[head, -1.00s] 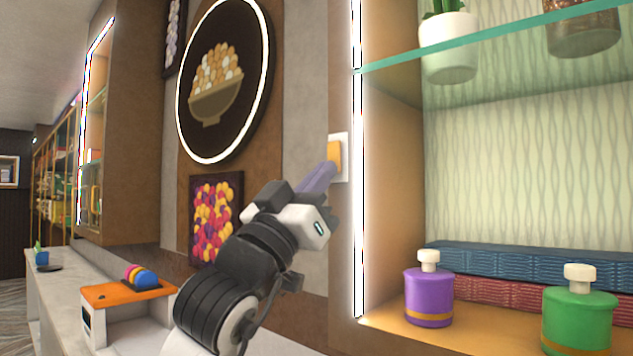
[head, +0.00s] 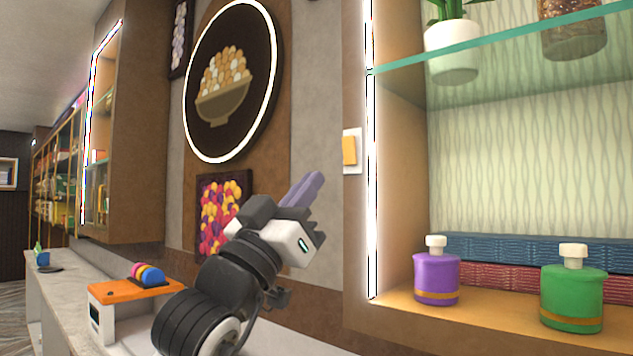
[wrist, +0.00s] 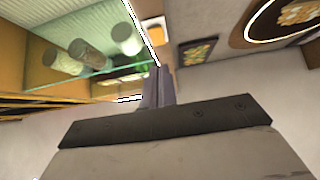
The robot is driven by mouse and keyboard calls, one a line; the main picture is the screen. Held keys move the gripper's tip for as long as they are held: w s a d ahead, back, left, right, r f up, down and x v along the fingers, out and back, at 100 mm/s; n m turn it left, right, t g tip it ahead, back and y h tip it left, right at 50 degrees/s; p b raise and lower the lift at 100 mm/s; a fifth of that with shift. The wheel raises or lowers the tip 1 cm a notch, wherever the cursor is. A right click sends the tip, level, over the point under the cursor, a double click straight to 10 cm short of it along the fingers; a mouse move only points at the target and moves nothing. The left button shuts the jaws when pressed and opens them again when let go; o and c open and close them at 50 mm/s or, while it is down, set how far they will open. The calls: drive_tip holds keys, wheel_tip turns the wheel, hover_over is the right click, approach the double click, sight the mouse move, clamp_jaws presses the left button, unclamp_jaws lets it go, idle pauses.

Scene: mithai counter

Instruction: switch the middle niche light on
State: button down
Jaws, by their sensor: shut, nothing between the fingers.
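A wall switch with a white plate and an orange-yellow rocker (head: 350,151) is on the brown panel just left of the right-hand niche in the head view. Its rocker shows fully; I cannot tell which way it is pressed. My gripper (head: 315,180) has its purple fingers shut and empty, below and left of the switch and apart from it. The fingers also show in the wrist view (wrist: 158,72). The right-hand niche's light strip (head: 372,190) glows white along its left edge. I cannot tell which niche is the middle one.
A glass shelf (head: 500,43) crosses the right-hand niche, with a potted plant (head: 452,50) on it. A purple jar (head: 436,277) and a green jar (head: 572,295) stand below. An orange-topped box (head: 130,292) stands on the counter at left.

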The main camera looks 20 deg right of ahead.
wheel_tip(320, 180, down, 5)
drive_tip(key=s+a+b, duration=0.1)
drive_tip(key=a+b, duration=0.1)
drive_tip(key=shift+s+a+f, duration=0.2)
drive_tip(key=shift+s+a, duration=0.15)
drive_tip(key=shift+a, duration=0.05)
